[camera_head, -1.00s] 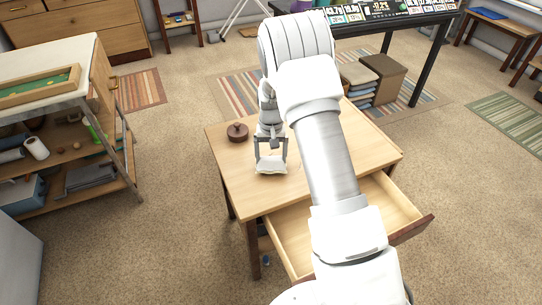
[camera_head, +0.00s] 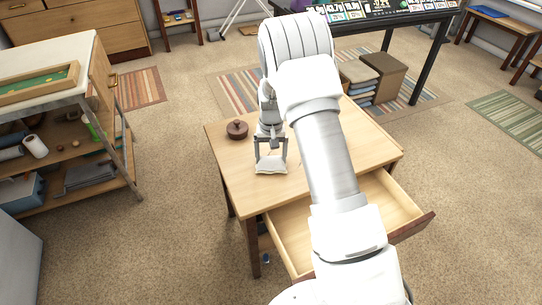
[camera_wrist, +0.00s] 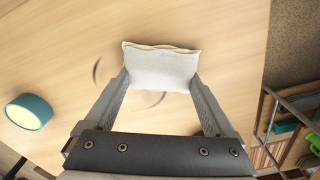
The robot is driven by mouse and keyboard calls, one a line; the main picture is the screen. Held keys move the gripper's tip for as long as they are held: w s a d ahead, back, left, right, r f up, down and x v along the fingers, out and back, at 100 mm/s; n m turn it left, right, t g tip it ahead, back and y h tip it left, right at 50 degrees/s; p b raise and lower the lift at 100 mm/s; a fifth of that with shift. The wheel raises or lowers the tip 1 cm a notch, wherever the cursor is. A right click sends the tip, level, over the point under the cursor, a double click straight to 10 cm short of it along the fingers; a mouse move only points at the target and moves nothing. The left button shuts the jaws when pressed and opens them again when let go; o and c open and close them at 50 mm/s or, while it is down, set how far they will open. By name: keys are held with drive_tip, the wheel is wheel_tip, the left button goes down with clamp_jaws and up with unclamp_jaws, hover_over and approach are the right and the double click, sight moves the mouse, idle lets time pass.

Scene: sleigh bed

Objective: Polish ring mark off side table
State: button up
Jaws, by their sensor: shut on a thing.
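The side table (camera_head: 235,165) is light wood, with its front drawer (camera_head: 290,235) pulled open. My gripper (camera_head: 270,157) is over the table's left part, pointing down. It is shut on a white pad (camera_head: 271,167), which lies at the tabletop. In the wrist view, my gripper (camera_wrist: 161,80) has a finger at each side of the pad (camera_wrist: 162,68), which has a cream edge. Dark thin arcs of a ring mark (camera_wrist: 96,70) show beside and near the pad. The rest of the ring is faint or hidden by the pad.
A round brown wooden pot (camera_head: 237,129) stands on the table left of my gripper. A teal cylinder with a cream top (camera_wrist: 28,112) shows in the wrist view. A shelf trolley (camera_head: 75,160) stands at the left.

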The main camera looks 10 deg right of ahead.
drive_tip(key=shift+f, duration=0.35)
drive_tip(key=shift+d, duration=0.1)
drive_tip(key=shift+w+d+r+b, duration=0.1)
drive_tip(key=shift+w+d+b, duration=0.1)
drive_tip(key=shift+d, duration=0.65)
drive_tip(key=shift+w+d+r+b, duration=0.1)
drive_tip(key=shift+w+d, duration=0.05)
drive_tip(key=shift+d, duration=0.65)
drive_tip(key=shift+w+d+f, duration=0.15)
drive_tip(key=shift+d, duration=0.7)
drive_tip(key=shift+w+d+f, duration=0.1)
drive_tip(key=shift+w+d, duration=0.05)
drive_tip(key=shift+d, duration=0.65)
drive_tip(key=shift+w+d+b, duration=0.2)
drive_tip(key=shift+d, duration=0.75)
drive_tip(key=shift+w+d+b, duration=0.15)
drive_tip(key=shift+w+d, duration=0.05)
drive_tip(key=shift+d, duration=0.7)
drive_tip(key=shift+a, duration=0.1)
